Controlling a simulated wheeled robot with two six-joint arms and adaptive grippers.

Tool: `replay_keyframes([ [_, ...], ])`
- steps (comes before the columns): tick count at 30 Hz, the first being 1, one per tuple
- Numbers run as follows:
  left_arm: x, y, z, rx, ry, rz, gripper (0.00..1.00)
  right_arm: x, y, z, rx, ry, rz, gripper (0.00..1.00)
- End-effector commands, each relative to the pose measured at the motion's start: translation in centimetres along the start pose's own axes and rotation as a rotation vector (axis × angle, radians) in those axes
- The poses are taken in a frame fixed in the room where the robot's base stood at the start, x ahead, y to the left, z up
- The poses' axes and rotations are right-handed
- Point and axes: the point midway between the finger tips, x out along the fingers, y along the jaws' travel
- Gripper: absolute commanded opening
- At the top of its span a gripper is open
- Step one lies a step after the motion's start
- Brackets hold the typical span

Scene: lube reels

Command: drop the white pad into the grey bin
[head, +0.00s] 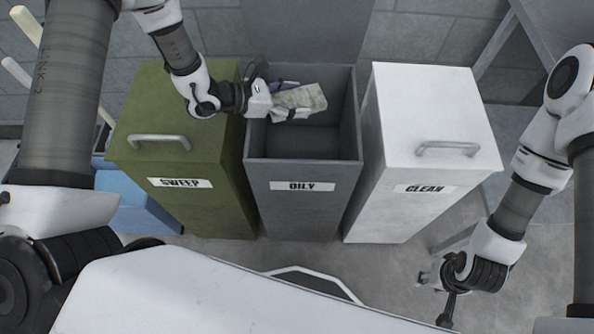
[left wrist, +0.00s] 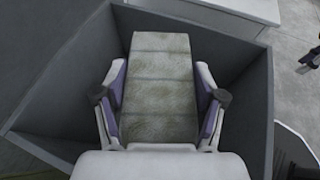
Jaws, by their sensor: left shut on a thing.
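The white pad (head: 301,98) is stained greenish and has crosswise creases. My left gripper (head: 277,103) is shut on it and holds it over the open top of the grey bin (head: 303,172), which is labelled OILY. In the left wrist view the pad (left wrist: 160,85) lies between the two fingers of the gripper (left wrist: 160,105), with the bin's grey walls (left wrist: 262,90) around it. My right gripper (head: 437,289) hangs at the lower right, away from the bins; its fingers are too small to tell open from shut.
A closed green bin (head: 185,205) labelled SWEEP stands left of the grey bin. A closed white bin (head: 400,215) labelled CLEAN stands right of it. A blue box (head: 140,215) is on the floor at the left. The grey bin's raised lid (head: 305,35) stands behind its opening.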

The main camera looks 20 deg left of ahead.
Motion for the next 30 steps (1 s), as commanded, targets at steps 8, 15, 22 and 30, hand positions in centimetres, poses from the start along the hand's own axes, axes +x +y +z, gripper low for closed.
replay_keyframes([
  [8, 0.6, 0.0, -1.5, 0.001, -0.001, 0.0, 0.36, 0.9, 0.0, 0.0, 0.0, 0.0, 0.0, 0.4],
  [15, 0.6, 0.0, -1.5, 0.001, -0.001, 0.0, 0.99, 0.9, 0.0, 0.0, 0.0, 0.001, 0.0, 0.4],
  [22, 0.6, 0.0, -1.5, 0.001, 0.0, 0.0, 0.99, 0.9, 0.0, 0.0, 0.0, 0.001, 0.0, 0.4],
  [30, -1.4, 0.2, -1.5, -0.003, -0.002, 0.005, 0.99, 0.9, 0.0, 0.0, 0.0, 0.001, 0.0, 0.4],
])
